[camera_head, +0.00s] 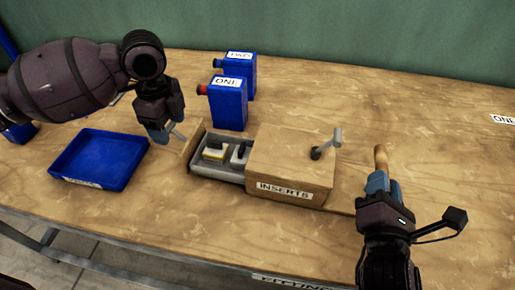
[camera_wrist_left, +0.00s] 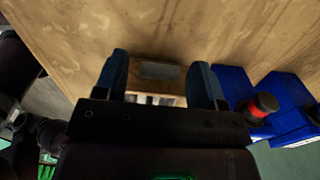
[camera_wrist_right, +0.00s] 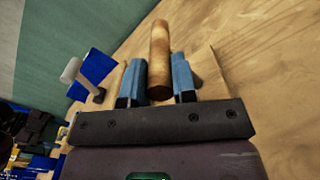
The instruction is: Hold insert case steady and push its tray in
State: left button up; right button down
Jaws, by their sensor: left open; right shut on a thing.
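The wooden insert case (camera_head: 290,160), labelled INSERTS, stands on the workbench. Its grey tray (camera_head: 218,172) sticks out to the left, holding small light and dark inserts behind a wooden front panel (camera_head: 193,145). My left gripper (camera_head: 165,138) is open at the outer side of this panel; the left wrist view shows a grey piece (camera_wrist_left: 160,71) between its spread fingers. I cannot tell whether they touch. My right gripper (camera_head: 379,183) is shut on an upright wooden cylindrical handle (camera_head: 381,157) right of the case. The handle also shows in the right wrist view (camera_wrist_right: 160,55).
Blue containers labelled ONE (camera_head: 228,105) and TWO (camera_head: 240,68) stand behind the tray. An empty blue bin (camera_head: 98,158) lies left of it. The bench at the far right is mostly clear.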

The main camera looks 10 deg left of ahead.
pick_arm(q)
jog(key=shift+f, duration=1.45)
jog(key=c, duration=1)
